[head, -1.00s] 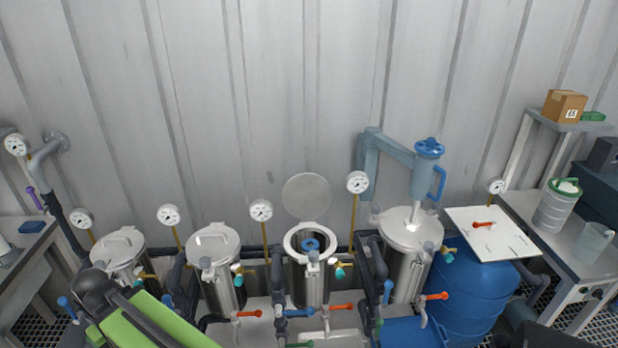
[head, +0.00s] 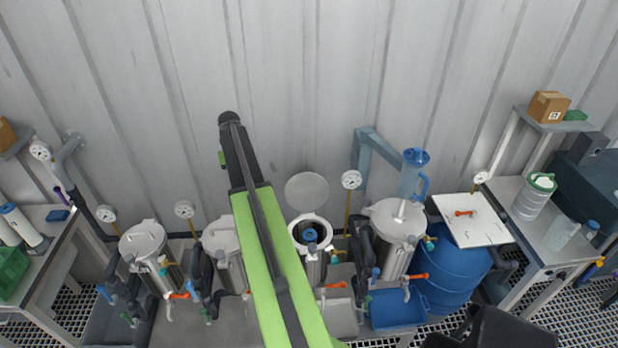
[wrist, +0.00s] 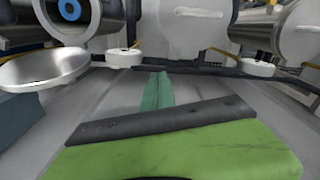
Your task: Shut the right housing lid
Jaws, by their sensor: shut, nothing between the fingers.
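The right housing (head: 312,260) stands open, with a pale rim and a blue ring inside. Its round grey lid (head: 306,193) is raised behind the opening, near the wall. In the wrist view, where the scene appears upside down, the lid (wrist: 43,69) is at the left, below the open housing (wrist: 72,25). My gripper (wrist: 158,90) shows as a narrow teal wedge in the middle of the wrist view, shut and empty. It is to the right of the lid in that picture and apart from it. In the head view my arm hides the gripper.
Two closed housings stand left of the open one; my arm partly covers the middle housing (head: 218,237). Pressure gauges (head: 351,180) stand on thin stems between vessels. The wall is close behind.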

